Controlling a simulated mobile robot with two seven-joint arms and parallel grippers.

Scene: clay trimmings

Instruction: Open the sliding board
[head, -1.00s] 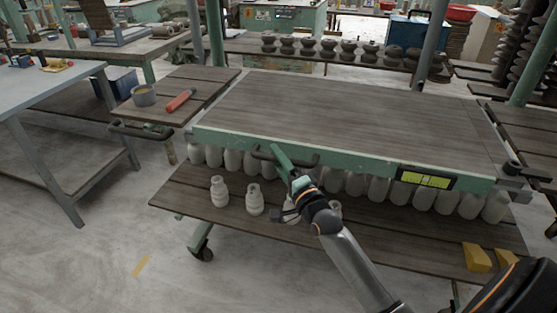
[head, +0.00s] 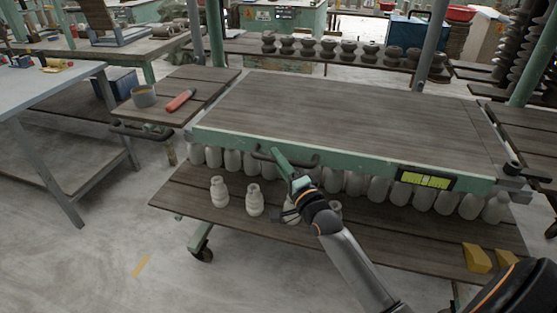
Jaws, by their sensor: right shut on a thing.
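The sliding board (head: 340,112) is a wide grey-brown wooden top with a green front edge, at the middle of the head view. A dark bar handle (head: 308,163) is fixed on the left half of that front edge. My right gripper (head: 277,153) reaches up from the lower right and is shut on the handle. Its fingers cover the handle's middle. My left gripper is not in view.
Pale bottle-shaped pieces (head: 350,183) stand in a row under the board, with a few (head: 254,200) nearer the front of the lower shelf (head: 190,196). A side table at left holds a pot (head: 143,97) and a red-orange tool (head: 180,100). The floor at lower left is clear.

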